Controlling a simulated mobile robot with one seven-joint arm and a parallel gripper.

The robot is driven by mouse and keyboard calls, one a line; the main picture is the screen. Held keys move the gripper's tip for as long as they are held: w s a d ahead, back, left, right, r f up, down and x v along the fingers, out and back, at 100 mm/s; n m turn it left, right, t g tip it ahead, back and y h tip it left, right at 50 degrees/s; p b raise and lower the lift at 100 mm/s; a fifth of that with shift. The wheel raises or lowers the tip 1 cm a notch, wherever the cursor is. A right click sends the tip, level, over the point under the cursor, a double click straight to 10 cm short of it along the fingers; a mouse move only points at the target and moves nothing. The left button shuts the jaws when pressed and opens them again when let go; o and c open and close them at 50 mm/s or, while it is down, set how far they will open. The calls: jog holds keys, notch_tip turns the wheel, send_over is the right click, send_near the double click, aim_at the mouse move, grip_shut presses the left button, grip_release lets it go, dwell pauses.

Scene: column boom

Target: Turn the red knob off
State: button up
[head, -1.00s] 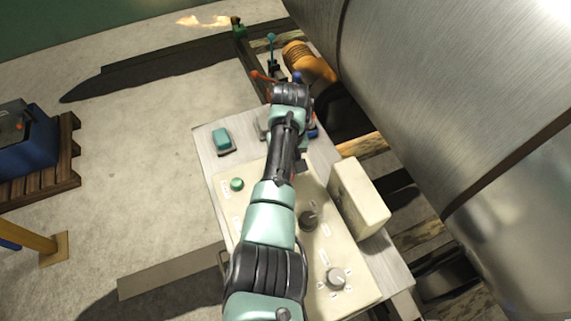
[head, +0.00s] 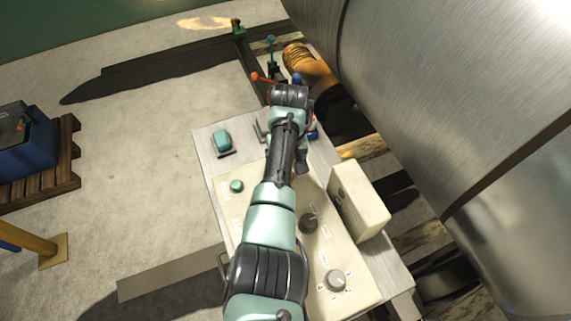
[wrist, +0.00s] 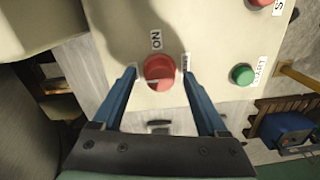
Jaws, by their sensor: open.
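The red knob (wrist: 159,70) shows in the wrist view on a cream panel, between my gripper's two blue fingers. A label reading "ON" is above it, and another label beside the right fingertip is partly covered. My gripper (wrist: 158,75) is open, with one fingertip on each side of the knob. There seems to be a gap on both sides; I cannot tell how deep the fingers reach. In the head view my arm hides the red knob.
The panel (head: 318,265) also carries a green START button (wrist: 243,74), a red button (wrist: 259,2), a dark knob (head: 308,222) and a grey dial (head: 336,281). A cream box (head: 360,202) stands at its right. A large metal cylinder (head: 460,90) lies beyond.

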notch_tip(320, 180, up, 13)
jog(key=b, duration=0.1)
jog(key=shift+d, duration=0.25)
dwell(0.5)
